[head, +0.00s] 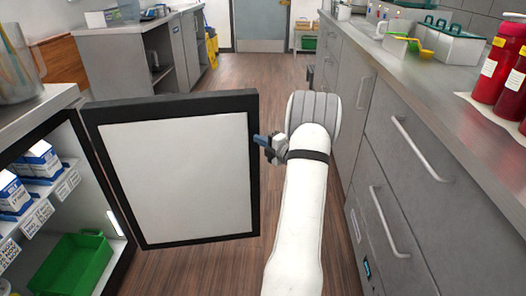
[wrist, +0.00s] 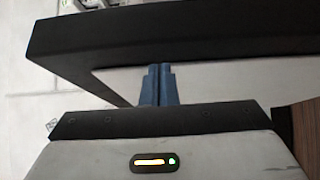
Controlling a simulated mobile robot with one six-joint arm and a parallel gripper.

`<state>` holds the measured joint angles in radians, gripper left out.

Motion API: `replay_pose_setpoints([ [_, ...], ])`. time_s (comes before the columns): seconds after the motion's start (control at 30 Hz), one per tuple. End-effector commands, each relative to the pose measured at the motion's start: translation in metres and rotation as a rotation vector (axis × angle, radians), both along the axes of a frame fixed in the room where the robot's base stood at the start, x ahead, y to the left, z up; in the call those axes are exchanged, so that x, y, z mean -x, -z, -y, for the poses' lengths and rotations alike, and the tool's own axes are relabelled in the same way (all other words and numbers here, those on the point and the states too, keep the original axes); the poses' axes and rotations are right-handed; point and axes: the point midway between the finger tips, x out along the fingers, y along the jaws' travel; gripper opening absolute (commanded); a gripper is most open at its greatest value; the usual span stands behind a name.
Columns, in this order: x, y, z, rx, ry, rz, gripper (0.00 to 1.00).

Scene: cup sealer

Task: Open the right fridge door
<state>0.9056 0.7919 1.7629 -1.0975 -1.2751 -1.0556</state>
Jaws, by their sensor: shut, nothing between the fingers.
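The fridge door (head: 180,180) stands swung wide open in the head view, with its white inner panel and black frame facing me. The open fridge (head: 75,170) is at the left, with shelves of cartons inside. My gripper (head: 259,140) is at the door's right, free edge, near its upper part. In the wrist view the blue fingers of my gripper (wrist: 159,85) are together with nothing between them, close to the door's black frame (wrist: 180,35). Whether the fingertips touch the door I cannot tell. The door's handle is not visible.
Blue and white cartons (head: 40,160) and a green bin (head: 75,265) are inside the fridge. Grey drawers with handles (head: 420,150) line the right side, close to my arm. Wooden floor (head: 250,70) is clear farther down the aisle.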

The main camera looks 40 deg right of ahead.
Motion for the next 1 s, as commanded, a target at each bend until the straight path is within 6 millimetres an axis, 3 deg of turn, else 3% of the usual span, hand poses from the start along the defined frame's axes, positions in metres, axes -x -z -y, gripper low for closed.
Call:
replay_pose_setpoints([
  [0.37,-0.009,-0.001,-0.009,0.0,-0.018,0.001,0.0],
  [0.57,0.0,0.002,-0.017,0.0,-0.02,0.0,0.0],
  [0.7,0.018,0.004,-0.03,0.001,-0.019,0.001,0.0],
  [1.0,0.084,-0.002,-0.002,-0.001,-0.012,-0.001,0.0],
])
